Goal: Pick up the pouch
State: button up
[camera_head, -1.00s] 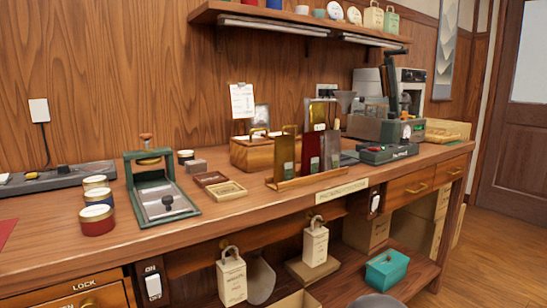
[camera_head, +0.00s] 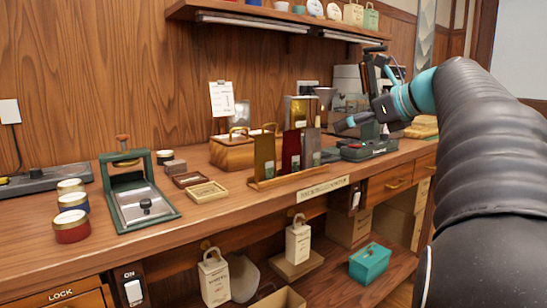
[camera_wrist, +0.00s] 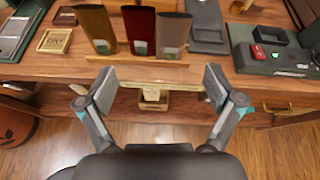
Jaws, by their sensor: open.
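Three tall flat pouches stand upright in a wooden rack (camera_head: 300,180) on the bench: an olive one (camera_head: 264,157), a red one (camera_head: 291,152) and a grey-brown one (camera_head: 312,148). In the wrist view the olive pouch (camera_wrist: 95,28), red pouch (camera_wrist: 140,28) and grey-brown pouch (camera_wrist: 173,33) show at the top, beyond my fingertips. My gripper (camera_wrist: 160,88) is open and empty, its two fingers wide apart in front of the bench edge. In the head view my arm reaches in from the right, and the gripper end is right of the rack.
A press (camera_head: 140,200), round tins (camera_head: 72,226) and small wooden trays (camera_head: 207,192) stand left of the rack. A dark green device (camera_wrist: 270,55) is to its right.

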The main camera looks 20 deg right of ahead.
jog(key=d, duration=0.1)
jog(key=m, duration=0.1)
send_near(315, 130)
jog(key=w+a+f, duration=0.2)
jog(key=w, duration=0.1)
jog(key=x, duration=0.4)
jog(key=shift+w+d, duration=0.15)
jog(key=shift+w, duration=0.3)
jog(key=c, duration=1)
